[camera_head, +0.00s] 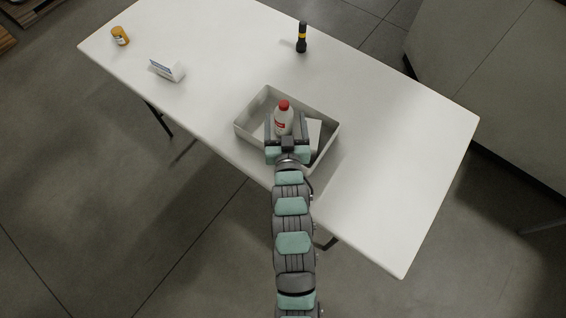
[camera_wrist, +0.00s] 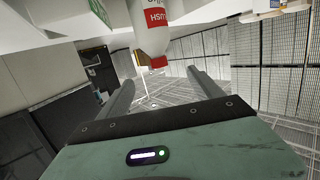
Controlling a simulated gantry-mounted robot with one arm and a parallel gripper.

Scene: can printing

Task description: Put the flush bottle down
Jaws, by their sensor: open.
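The flush bottle (camera_head: 283,121) is white with a red cap and a red label. It stands in a light grey open bin (camera_head: 248,130) on the table. In the head view my gripper (camera_head: 286,127) reaches over the bin's near side, with its fingers spread on either side of the bottle. In the wrist view the bottle (camera_wrist: 150,28) appears inverted, cap downward in the picture, just past and between the spread fingers (camera_wrist: 162,88). The fingers look apart from it. The bottle's base is hidden in the head view.
A white item (camera_head: 314,130) lies in the bin right of the bottle. The table's right part is clear.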

